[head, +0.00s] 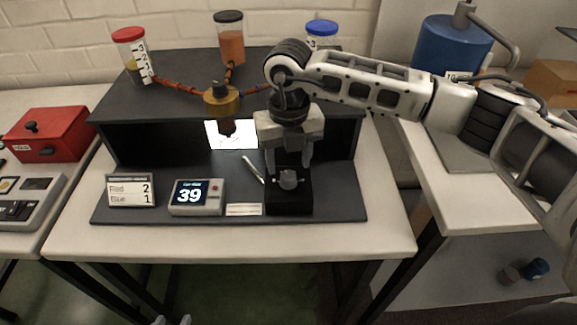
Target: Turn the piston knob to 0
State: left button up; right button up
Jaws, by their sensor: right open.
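A grey round knob (288,180) sits on a black block (289,203) at the front right of the dark stand. I take it to be the piston knob; its markings are too small to read. My right gripper (291,168) points down over this block, its fingers apart on either side above the knob. I cannot tell whether they touch it. A small display (196,197) to the left reads 39. Two small grey tips (171,320) at the bottom edge may be my left gripper; the rest of it is out of frame.
A sign (131,191) reads Red 2, Blue 1. Red-lidded (131,55), black-lidded (230,38) and blue-lidded (321,35) containers stand on the shelf, with tubes to a brass hub (221,100). A thin lever (254,170) stands left of the block. The white table's front strip (230,241) is clear.

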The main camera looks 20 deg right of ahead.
aim_at(289, 175)
jog(key=shift+f, duration=1.85)
pick_arm(q)
jog(key=shift+w+r, duration=0.2)
jog(key=shift+w, duration=0.1)
pick_arm(e)
jog(key=c, duration=1)
pick_arm(q)
jog(key=shift+a, duration=0.1)
jog(key=shift+f, duration=0.1)
